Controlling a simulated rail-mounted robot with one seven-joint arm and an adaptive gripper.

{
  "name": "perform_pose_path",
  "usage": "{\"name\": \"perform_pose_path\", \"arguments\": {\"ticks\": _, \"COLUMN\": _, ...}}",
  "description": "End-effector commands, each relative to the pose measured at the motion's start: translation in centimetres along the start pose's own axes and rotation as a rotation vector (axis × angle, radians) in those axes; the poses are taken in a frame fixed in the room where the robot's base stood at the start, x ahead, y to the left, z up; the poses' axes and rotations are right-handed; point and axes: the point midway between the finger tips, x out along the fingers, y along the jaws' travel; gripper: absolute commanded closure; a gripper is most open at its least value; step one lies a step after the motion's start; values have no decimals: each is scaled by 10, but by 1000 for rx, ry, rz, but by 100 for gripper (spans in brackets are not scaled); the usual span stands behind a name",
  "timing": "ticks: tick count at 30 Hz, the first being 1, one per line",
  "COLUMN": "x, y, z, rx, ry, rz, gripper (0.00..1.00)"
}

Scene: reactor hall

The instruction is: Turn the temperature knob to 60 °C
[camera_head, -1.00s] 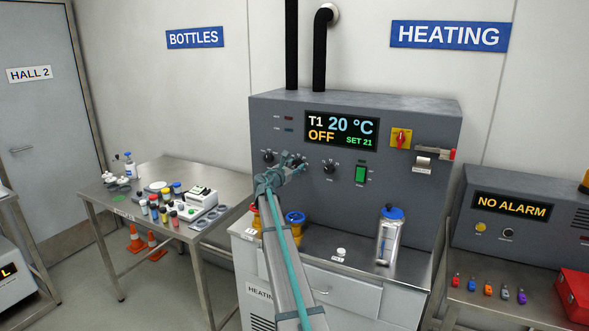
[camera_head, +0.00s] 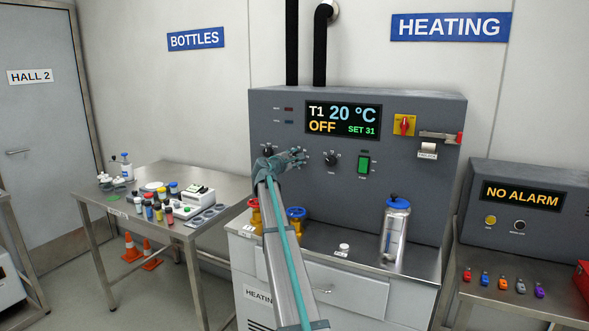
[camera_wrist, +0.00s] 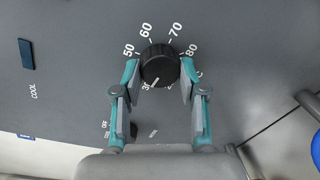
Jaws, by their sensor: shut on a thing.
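The temperature knob (camera_wrist: 160,60) is a round black dial in the upper middle of the wrist view. Its white pointer line slants to the lower left, near the partly hidden 30 mark. The marks 50, 60, 70 and 80 show around its upper side. My gripper (camera_wrist: 160,72) is shut on the knob, one teal finger on each side. In the head view my gripper (camera_head: 297,158) is against the front of the grey heating unit (camera_head: 400,195) and hides this knob. The display (camera_head: 343,119) reads T1 20 °C, OFF, SET 31.
Another black knob (camera_head: 331,158) and a green switch (camera_head: 364,164) are right of my gripper. A red and yellow switch (camera_head: 404,125) is higher up. A bottle with a blue cap (camera_head: 395,232) and blue valve wheel (camera_head: 296,213) stand below.

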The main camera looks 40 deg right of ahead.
Motion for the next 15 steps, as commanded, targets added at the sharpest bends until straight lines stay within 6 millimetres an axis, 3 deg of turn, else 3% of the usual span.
{"name": "perform_pose_path", "arguments": {"ticks": 15, "x": 1, "y": -3, "z": -1, "rx": 490, "ry": 35, "rz": -5, "gripper": 93}}
